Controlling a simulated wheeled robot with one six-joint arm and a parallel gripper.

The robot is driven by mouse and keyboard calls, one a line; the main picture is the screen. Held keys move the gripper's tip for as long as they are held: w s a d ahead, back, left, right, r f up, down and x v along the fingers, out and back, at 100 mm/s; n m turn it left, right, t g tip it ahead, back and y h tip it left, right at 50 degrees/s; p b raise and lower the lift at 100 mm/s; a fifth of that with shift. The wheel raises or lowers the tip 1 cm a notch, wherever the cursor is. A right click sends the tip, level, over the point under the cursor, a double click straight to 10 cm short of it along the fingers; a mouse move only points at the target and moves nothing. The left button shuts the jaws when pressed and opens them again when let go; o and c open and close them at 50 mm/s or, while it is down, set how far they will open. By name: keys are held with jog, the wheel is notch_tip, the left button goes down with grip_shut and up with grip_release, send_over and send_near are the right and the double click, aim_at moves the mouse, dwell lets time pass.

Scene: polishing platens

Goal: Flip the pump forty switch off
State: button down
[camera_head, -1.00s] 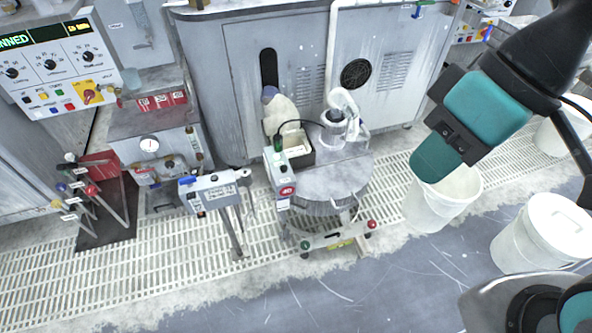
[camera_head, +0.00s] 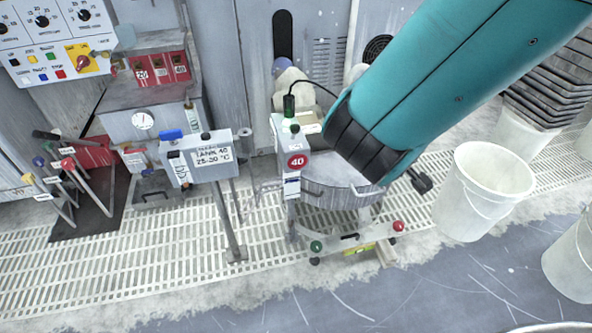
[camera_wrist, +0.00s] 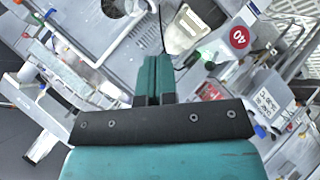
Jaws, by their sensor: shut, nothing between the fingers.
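The pump forty box is a narrow pale grey post-like housing (camera_head: 291,140) with a round red "40" sign (camera_head: 297,162) on its front. A dark green-and-black fitting (camera_head: 289,106) with a black cable stands on its top. The "40" sign also shows tilted at the upper right of the wrist view (camera_wrist: 239,37). I cannot make out the switch lever or its position. My gripper (camera_wrist: 155,65) is shut and empty, its teal fingers together, with the sign to their right in the picture. In the head view my teal arm crosses just right of the box; the fingertips are not clear there.
A grey box labelled "TANK 40" (camera_head: 208,158) stands on a post left of the pump. A round grey drum lid (camera_head: 335,185) lies partly under my arm. White buckets (camera_head: 480,195) stand at right. Levers (camera_head: 65,180) and a control panel (camera_head: 55,45) are at left.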

jog(key=a+f+n+t+y+b, duration=0.5)
jog(key=a+f+n+b, duration=0.4)
jog(key=a, duration=0.3)
jog(key=shift+s+a+f+t, duration=0.25)
jog(key=shift+a+f+t, duration=0.15)
jog(key=shift+f+t, duration=0.35)
send_near(295, 130)
jog(key=w, duration=0.7)
jog(key=shift+w+a+f+p, duration=0.2)
jog(key=shift+a+f+p, duration=0.15)
jog(key=shift+f, duration=0.05)
jog(key=shift+r+n+p, duration=0.15)
jog(key=shift+n+p, duration=0.15)
jog(key=shift+p, duration=0.1)
